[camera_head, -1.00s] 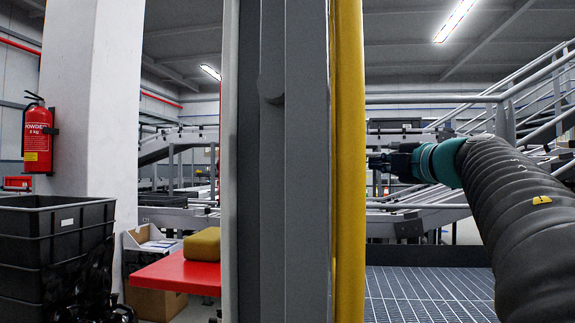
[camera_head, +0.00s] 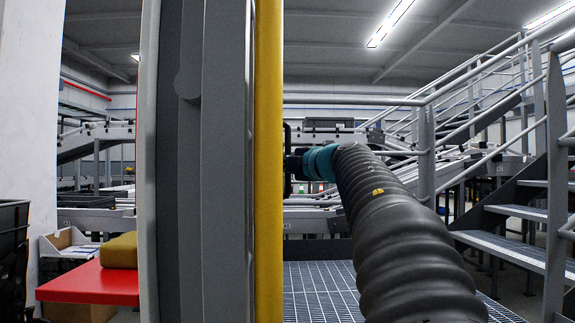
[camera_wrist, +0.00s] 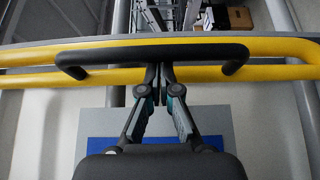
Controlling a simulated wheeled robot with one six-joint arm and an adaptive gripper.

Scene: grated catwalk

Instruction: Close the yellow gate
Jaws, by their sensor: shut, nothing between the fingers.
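The yellow gate (camera_head: 268,200) shows in the head view as an upright yellow tube at the edge of a grey post. In the wrist view its yellow tubes (camera_wrist: 285,72) run across the upper part, with a black bar handle (camera_wrist: 110,57) in front. My gripper (camera_wrist: 160,70) has its fingers together, with their tips at the middle of the handle; I cannot tell whether they touch it. In the head view my gripper (camera_head: 293,167) is just right of the yellow tube, its tips partly hidden.
Grey metal stairs (camera_head: 510,212) with railings rise at the right. A grated floor (camera_head: 318,285) lies beyond the gate. At the left, a red table (camera_head: 85,285) holds a yellow-brown block (camera_head: 120,250), near black crates (camera_head: 12,225). The grey post (camera_head: 215,160) stands close in front.

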